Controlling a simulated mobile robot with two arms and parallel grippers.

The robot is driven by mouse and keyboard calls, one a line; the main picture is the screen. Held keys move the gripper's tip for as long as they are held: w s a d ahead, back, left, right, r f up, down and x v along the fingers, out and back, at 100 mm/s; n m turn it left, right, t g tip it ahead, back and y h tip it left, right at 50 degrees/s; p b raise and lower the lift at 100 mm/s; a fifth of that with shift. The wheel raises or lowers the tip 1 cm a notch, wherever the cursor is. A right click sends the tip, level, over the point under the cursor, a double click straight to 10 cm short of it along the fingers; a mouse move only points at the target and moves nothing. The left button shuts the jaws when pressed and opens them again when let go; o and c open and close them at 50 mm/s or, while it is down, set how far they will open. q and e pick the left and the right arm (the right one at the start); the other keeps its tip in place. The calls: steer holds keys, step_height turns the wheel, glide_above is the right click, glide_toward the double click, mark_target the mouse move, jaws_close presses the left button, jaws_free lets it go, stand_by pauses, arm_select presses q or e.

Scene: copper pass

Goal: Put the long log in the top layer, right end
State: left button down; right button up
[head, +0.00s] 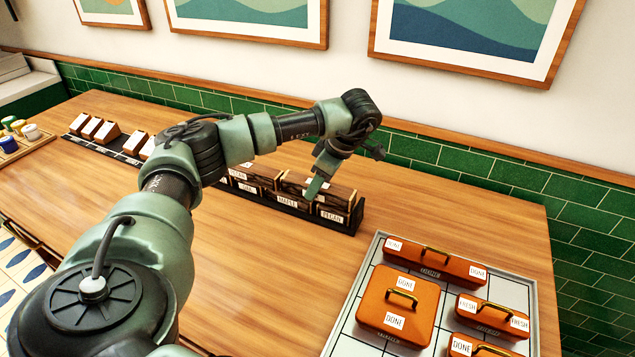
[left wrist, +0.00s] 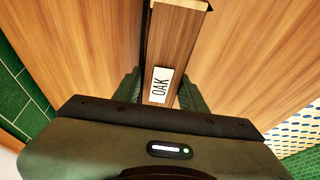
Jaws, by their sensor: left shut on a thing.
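My left gripper (head: 317,188) is over the right part of a dark rack (head: 325,224) near the wall. In the left wrist view its fingers (left wrist: 160,92) are shut on a long brown log (left wrist: 176,35) with a white OAK label. The rack holds wooden logs with labels such as MAPLE (head: 287,200) and PECAN (head: 331,215). The fingers and wrist partly hide the top of the stack, and I cannot tell whether the held log touches the logs below. My right gripper is not in view.
A metal tray (head: 345,347) with several orange lidded boxes (head: 397,304) stands at the right front. Small wooden blocks (head: 107,132) stand in a dark strip at the back left, and jars (head: 31,132) at the far left. The table's middle is clear.

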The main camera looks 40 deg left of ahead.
arm_select(q)
steer(key=shift+f, duration=0.15)
steer(key=c, duration=0.8)
jaws_free()
steer(key=shift+r, duration=0.4)
steer(key=v, duration=0.4)
steer(key=shift+r+b, duration=0.1)
steer(key=shift+b, duration=0.25)
steer(key=p+v, duration=0.1)
steer(key=v, duration=0.7)
steer(key=shift+r, duration=0.2)
